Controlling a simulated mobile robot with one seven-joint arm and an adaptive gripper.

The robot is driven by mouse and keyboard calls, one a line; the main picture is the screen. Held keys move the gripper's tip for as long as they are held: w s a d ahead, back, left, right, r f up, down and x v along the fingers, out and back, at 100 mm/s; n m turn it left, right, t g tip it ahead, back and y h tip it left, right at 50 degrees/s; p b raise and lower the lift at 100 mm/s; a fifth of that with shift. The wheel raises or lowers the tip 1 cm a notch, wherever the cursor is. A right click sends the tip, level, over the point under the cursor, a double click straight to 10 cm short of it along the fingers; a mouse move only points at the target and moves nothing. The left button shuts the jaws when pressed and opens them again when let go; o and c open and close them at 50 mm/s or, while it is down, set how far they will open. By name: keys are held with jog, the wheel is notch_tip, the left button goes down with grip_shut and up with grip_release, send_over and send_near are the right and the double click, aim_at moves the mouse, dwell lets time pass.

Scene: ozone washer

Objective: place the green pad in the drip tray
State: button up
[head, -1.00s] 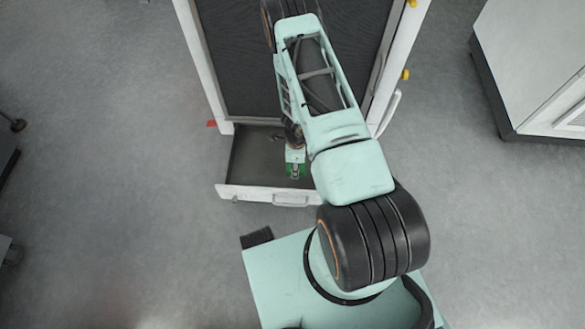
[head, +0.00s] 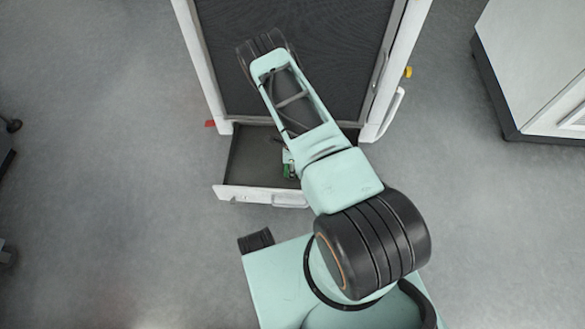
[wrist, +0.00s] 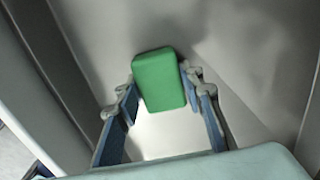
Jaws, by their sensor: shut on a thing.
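The drip tray (head: 245,192) is pulled out like a drawer at the foot of the washer, with a white front and a dark floor. The green pad (head: 287,171) shows as a small patch over the tray, partly hidden by my arm. In the wrist view the pad (wrist: 160,80) is a rounded green block between my two blue-padded fingers. My gripper (wrist: 163,88) is shut on it. The tray's grey floor (wrist: 105,40) lies behind the pad. I cannot tell whether the pad touches the floor.
The washer's white frame (head: 203,75) and its dark mesh panel (head: 330,60) stand behind the tray. A white door handle (head: 390,115) sticks out at the right. A white cabinet (head: 530,70) is at the far right.

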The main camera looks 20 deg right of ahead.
jog(key=shift+f, duration=0.2)
jog(key=o, duration=1)
jog(key=shift+r, duration=0.1)
jog(key=shift+r, duration=0.15)
notch_tip(320, 180, up, 12)
jog(key=p, duration=0.4)
